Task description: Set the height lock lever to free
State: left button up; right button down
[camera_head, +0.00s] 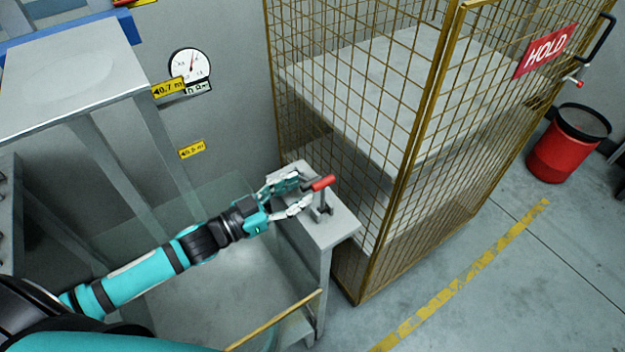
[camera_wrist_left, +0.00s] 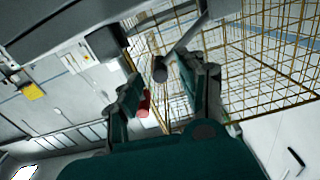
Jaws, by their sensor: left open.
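The lever has a red grip (camera_head: 323,183) on a grey upright stem (camera_head: 321,204). It stands on a narrow grey stand (camera_head: 337,228) beside the wire cage. My left gripper (camera_head: 306,192) is open at the left of the lever, its fingertips close to the red grip. In the left wrist view the red grip (camera_wrist_left: 145,103) shows close to the left finger of the open gripper (camera_wrist_left: 165,88). I cannot tell whether a finger touches it. No free marking is readable. My right gripper is out of view.
A yellow wire cage (camera_head: 405,180) with a red HOLD sign (camera_head: 546,51) stands right behind the stand. A round gauge (camera_head: 190,65) hangs on the wall. A clear panel (camera_head: 190,215) lies left of the stand. A red bin (camera_head: 560,150) stands far right; the floor before it is open.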

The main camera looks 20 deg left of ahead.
aim_at(309, 182)
pick_arm(q)
jog(key=x, duration=0.3)
jog(key=shift+w+d, duration=0.25)
jog(key=shift+w, duration=0.05)
jog(key=shift+w+d, duration=0.3)
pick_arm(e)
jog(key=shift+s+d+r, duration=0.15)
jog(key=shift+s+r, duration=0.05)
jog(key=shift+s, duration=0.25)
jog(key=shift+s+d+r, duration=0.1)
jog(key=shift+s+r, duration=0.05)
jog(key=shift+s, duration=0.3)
pick_arm(q)
grip_shut()
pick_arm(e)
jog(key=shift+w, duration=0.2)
